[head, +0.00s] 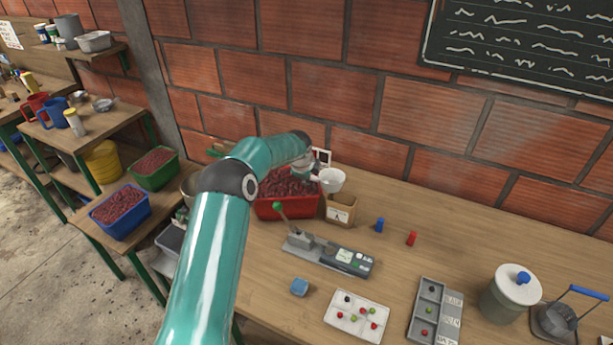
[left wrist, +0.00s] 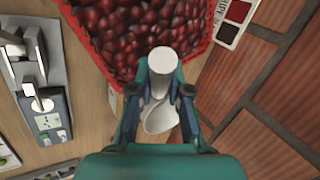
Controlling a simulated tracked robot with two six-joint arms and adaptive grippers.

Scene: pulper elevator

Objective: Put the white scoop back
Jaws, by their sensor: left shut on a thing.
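My left gripper (head: 310,174) is shut on the white scoop (head: 333,180). It holds the scoop in the air near the right end of the red crate of dark red cherries (head: 272,212), just above a small tan box (head: 339,214) with a label on its front. In the left wrist view the scoop's round white end (left wrist: 163,60) sticks up between the two fingers (left wrist: 161,92), and its wider white part (left wrist: 160,119) lies behind them. The red crate's cherries (left wrist: 125,35) fill the top of that view. My right gripper is not in view.
A brick wall (head: 430,150) stands behind. The table's back right is mostly clear.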

